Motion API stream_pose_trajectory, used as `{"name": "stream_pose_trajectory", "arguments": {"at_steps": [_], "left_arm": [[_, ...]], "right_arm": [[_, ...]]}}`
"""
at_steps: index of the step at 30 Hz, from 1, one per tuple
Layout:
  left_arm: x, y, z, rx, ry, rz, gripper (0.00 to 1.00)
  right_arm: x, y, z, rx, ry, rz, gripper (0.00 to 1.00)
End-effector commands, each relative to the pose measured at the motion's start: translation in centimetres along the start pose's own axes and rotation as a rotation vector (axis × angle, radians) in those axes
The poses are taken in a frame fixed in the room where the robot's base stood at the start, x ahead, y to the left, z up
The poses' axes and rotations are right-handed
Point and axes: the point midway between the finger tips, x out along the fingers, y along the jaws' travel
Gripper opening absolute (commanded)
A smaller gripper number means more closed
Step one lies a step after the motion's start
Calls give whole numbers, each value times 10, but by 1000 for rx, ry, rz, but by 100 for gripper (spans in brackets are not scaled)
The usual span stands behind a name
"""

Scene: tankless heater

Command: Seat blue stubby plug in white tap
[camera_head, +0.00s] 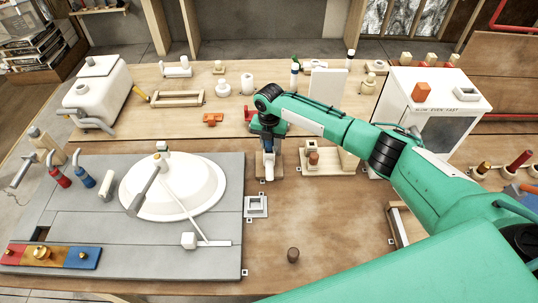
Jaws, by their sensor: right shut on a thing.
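My right gripper (267,133) points down over the wooden table, a little right of the grey board. It is shut on a small blue piece (267,145), which looks like the blue stubby plug. A whitish upright piece (268,168), which may be the white tap, stands right below the gripper. Whether the blue piece touches it or sits in it is too small to tell. The fingertips are partly hidden by the wrist. My left gripper is not in view.
A white basin (190,190) with a long lever lies on the grey board (90,220) to the left. A block holder (325,160) with a brown plug stands close right of the gripper. A white square socket (256,207) and a brown cylinder (293,255) lie nearer. My right arm covers the right side.

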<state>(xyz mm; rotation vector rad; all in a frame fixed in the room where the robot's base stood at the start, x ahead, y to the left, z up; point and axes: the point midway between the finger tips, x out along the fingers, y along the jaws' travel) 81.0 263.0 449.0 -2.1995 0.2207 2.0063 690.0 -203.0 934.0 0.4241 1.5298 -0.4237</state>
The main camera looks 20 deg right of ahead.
Motion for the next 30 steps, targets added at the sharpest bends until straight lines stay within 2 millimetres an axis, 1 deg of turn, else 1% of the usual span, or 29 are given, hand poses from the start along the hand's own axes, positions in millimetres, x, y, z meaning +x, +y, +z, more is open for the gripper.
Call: {"name": "stream_pose_trajectory", "arguments": {"at_steps": [18,23,24,26,27,30], "left_arm": [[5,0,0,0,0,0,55],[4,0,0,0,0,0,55],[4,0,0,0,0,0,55],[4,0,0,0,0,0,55],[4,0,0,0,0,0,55],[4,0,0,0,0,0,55]], "right_arm": [[8,0,0,0,0,0,0],[8,0,0,0,0,0,0],[8,0,0,0,0,0,35],[8,0,0,0,0,0,47],[8,0,0,0,0,0,55],[8,0,0,0,0,0,55]]}}
